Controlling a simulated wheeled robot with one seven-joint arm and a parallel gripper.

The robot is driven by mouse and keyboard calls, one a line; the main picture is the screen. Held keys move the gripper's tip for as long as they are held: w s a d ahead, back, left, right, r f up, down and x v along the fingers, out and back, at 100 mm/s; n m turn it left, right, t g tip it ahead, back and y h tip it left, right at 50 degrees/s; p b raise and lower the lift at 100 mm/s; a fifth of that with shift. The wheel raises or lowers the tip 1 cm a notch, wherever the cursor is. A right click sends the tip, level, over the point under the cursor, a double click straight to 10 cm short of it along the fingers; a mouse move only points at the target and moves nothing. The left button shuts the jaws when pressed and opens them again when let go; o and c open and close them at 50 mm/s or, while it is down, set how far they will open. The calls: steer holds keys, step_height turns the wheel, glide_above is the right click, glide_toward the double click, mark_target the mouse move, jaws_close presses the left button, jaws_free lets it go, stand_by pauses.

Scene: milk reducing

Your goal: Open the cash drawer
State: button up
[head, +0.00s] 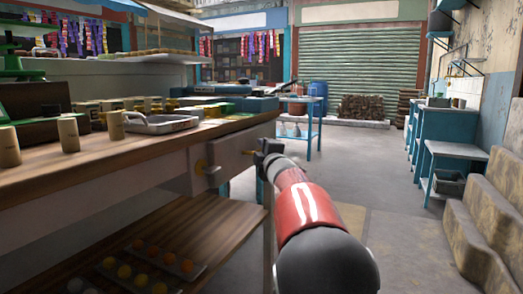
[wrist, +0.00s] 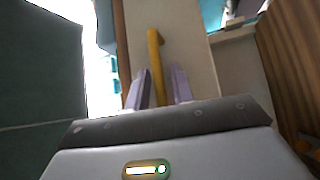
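The cash drawer (head: 228,158) has a pale grey front, set under the wooden counter top. Its yellow handle (wrist: 154,50) is a bar that runs up the middle of the wrist view. A yellow end of it shows small in the head view. My gripper (wrist: 160,88) is at the handle, with one pale finger on each side of the bar's near end. The fingers look apart, with narrow gaps to the bar. In the head view my gripper (head: 257,157) is close to the drawer front, and my arm hides part of that area.
The wooden counter (head: 130,152) carries several cups and a metal tray (head: 160,123). A lower shelf (head: 130,245) holds round orange and yellow items. Stacked sacks (head: 485,225) stand at the right. The floor between is clear.

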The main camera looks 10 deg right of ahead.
jaws_close()
steer(key=shift+d, duration=0.1)
steer(key=s+d, duration=1.1)
steer(key=d, duration=0.5)
steer(key=shift+s, duration=0.4)
steer(key=shift+o, duration=1.3)
jaws_free()
steer(key=s+d+f, duration=0.1)
steer(key=s, duration=0.6)
steer(key=shift+s, duration=0.3)
steer(key=shift+d, duration=0.1)
